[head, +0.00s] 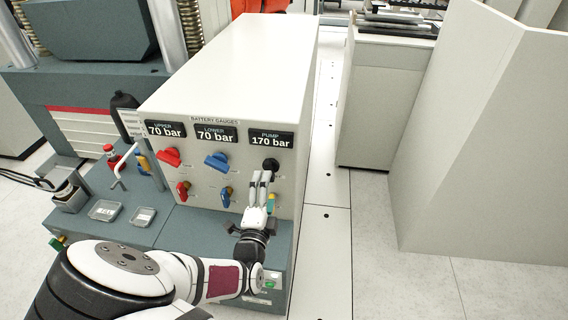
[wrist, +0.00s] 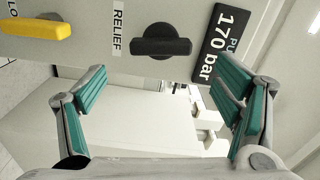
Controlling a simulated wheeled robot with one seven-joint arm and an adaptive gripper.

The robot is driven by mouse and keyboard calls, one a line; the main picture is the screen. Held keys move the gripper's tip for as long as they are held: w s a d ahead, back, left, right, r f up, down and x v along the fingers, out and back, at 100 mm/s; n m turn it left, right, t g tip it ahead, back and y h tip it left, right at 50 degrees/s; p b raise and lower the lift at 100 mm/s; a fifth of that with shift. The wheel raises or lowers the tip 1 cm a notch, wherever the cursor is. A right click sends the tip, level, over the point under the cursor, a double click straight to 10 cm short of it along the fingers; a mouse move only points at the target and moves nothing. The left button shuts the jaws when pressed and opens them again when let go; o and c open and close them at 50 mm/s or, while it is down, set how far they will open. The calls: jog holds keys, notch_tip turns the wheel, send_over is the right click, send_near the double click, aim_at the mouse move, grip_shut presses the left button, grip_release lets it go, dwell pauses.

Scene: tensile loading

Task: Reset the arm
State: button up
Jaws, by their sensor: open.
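My arm reaches across the front of the white gauge cabinet (head: 230,75). My gripper (head: 260,178) is open and empty in front of the cabinet's right side, just below a black knob (head: 270,165). In the wrist view, my gripper (wrist: 160,78) has its two green-padded fingers spread wide. The black knob, labelled RELIEF, shows beyond the fingertips in the wrist view (wrist: 160,41), with nothing gripping it. Whether a finger touches the panel is not clear.
Displays read upper 70, lower 70 and pump 170 bar (head: 270,140). Red handles (head: 170,157) and blue handles (head: 217,161) stick out of the panel. A yellow handle (wrist: 35,28) is near the knob. Small trays (head: 105,210) lie left. A pale cabinet (head: 485,140) stands right; floor between is clear.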

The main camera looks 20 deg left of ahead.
jog(key=w+d+r+m+g+h, duration=0.3)
jog(key=d+r+m+h, duration=0.4)
jog(key=d+m, duration=0.5)
jog(key=w+d+r+m+g+h, duration=0.2)
jog(key=w+d+r+m+h, duration=0.2)
jog(key=d+r+m+h, duration=0.55)
jog(key=s+d+r+m+g+y, duration=0.1)
jog(key=s+d+m+g, duration=0.15)
jog(key=d+m, duration=0.35)
jog(key=s+d+r+m+g+y, duration=0.1)
jog(key=s+d+m+g, duration=0.15)
jog(key=d, duration=0.55)
jog(key=s+d+r+m+g+y, duration=0.55)
jog(key=s+d+m, duration=0.6)
jog(key=m, duration=0.45)
jog(key=s+a+r+m+t+y, duration=0.2)
jog(key=s+a+r+m+y, duration=0.1)
jog(key=s+m, duration=0.9)
notch_tip(320, 180, up, 3)
jog(key=shift+f+m+y, duration=0.2)
jog(key=shift+m+y, duration=0.1)
jog(key=shift+y, duration=0.5)
